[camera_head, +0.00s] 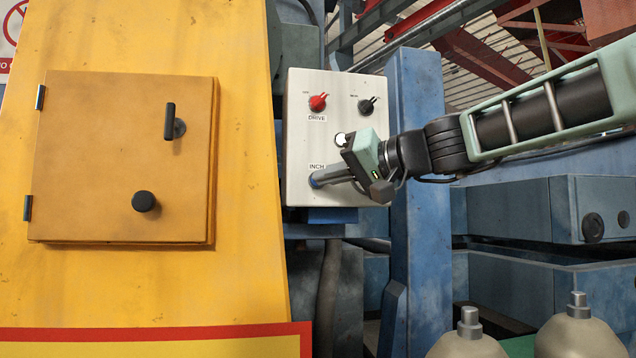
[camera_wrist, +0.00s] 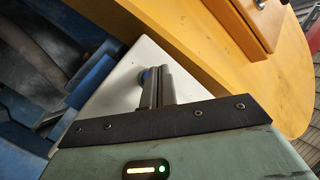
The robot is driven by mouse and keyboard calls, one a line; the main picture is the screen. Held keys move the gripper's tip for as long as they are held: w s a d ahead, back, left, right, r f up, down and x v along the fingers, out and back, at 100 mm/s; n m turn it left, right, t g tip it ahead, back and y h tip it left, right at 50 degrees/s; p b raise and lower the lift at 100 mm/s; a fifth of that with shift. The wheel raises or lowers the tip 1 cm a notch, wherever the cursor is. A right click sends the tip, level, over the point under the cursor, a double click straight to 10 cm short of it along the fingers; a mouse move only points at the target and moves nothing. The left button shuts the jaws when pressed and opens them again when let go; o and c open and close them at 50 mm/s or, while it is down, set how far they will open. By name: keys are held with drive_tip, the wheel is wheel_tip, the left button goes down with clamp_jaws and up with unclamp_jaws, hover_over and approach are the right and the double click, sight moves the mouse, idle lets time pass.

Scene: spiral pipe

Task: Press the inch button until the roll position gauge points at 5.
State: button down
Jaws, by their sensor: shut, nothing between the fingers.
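The white control box (camera_head: 299,140) is mounted beside the yellow machine panel. The label INCH (camera_head: 316,167) shows on it, with a blue button (camera_head: 313,182) just below. My gripper (camera_head: 320,179) is shut and empty, its fingertips right at the blue button and partly covering it. In the wrist view the blue button (camera_wrist: 144,76) shows at the tips of my shut fingers (camera_wrist: 155,72). I cannot tell whether the button is pressed in. A small white round thing (camera_head: 341,138) shows beside my wrist; its face is too small to read. I cannot make out a roll position gauge or pointer.
A red knob (camera_head: 318,102) labelled DRIVE and a black knob (camera_head: 366,106) sit higher on the box. A yellow cabinet door (camera_head: 90,155) with black handles stands at the left. A blue post (camera_head: 420,240) rises close behind my wrist. Two pale capped objects (camera_head: 577,335) stand at the lower right.

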drive_tip(key=shift+s, duration=0.1)
drive_tip(key=shift+s+d+b, duration=0.2)
drive_tip(key=shift+s+b, duration=0.35)
drive_tip(key=shift+s, duration=0.25)
drive_tip(key=shift+s+d+b, duration=0.15)
drive_tip(key=shift+s+b, duration=0.45)
drive_tip(key=shift+s, duration=0.15)
drive_tip(key=shift+s+d+b, duration=0.2)
drive_tip(key=shift+s+b, duration=0.35)
drive_tip(key=shift+s, duration=0.25)
idle(1.0)
